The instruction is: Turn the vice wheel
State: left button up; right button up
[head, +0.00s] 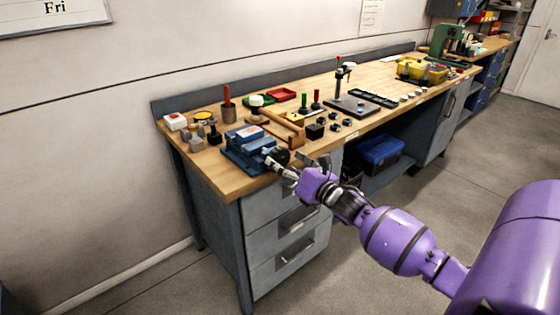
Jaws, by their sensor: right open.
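The blue vice (245,151) sits on the near left part of the wooden workbench, close to the front edge. Its dark wheel (277,156) is at the vice's right front side, partly hidden by my gripper. My right gripper (276,166) is open, with its fingers at the wheel. I cannot tell whether the fingers touch the wheel. The purple right arm comes in from the lower right. My left gripper is not in view.
Grey drawers (297,222) are below the vice. A blue crate (380,153) sits under the bench. The floor in front is mostly clear.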

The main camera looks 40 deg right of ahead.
jog(key=shift+w+a, duration=0.1)
jog(key=shift+w, duration=1.05)
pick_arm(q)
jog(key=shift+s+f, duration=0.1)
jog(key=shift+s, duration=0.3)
pick_arm(e)
jog(key=c, duration=1.1)
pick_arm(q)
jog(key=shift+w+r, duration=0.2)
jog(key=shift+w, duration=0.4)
